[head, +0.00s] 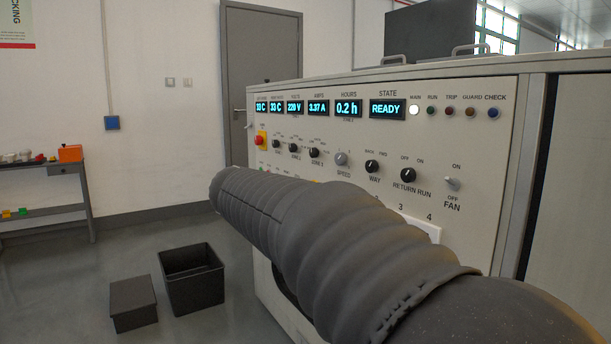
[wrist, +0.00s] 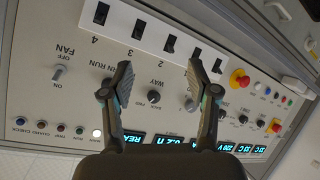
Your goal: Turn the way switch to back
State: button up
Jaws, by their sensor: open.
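The way switch (head: 372,166) is a black round knob on the light panel, under the labels BACK and FWD in the head view. It also shows upside down in the wrist view (wrist: 154,96), between my open fingers. My gripper (wrist: 159,72) is open and empty, with one finger on each side of the knob in that picture. I cannot tell how far the fingertips are from the panel, or which way the knob's mark points. In the head view my sleeved arm hides the gripper.
The return run knob (head: 408,175) and speed knob (head: 341,158) flank the way switch. The fan switch (head: 452,184) is further right. Numbered black rocker switches (wrist: 168,45) sit close by. A red emergency button (wrist: 240,79) is at right in the wrist view. The state display (head: 387,109) reads READY.

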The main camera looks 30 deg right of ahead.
aim_at(369, 168)
jog(key=w+d+r+m+g+h+b, duration=0.1)
jog(key=w+d+r+m+g+h, duration=0.15)
jog(key=w+r+m+h, duration=0.5)
jog(key=shift+n+t+y, duration=0.65)
jog(key=shift+n+y, duration=0.1)
jog(key=shift+y, duration=0.1)
jog(key=d, duration=0.4)
jog(key=w+d, duration=0.1)
jog(key=d, duration=0.4)
jog(key=w+d+p, duration=0.1)
jog(key=d, duration=0.4)
jog(key=shift+w+d, duration=0.1)
jog(key=shift+w, duration=0.05)
grip_shut()
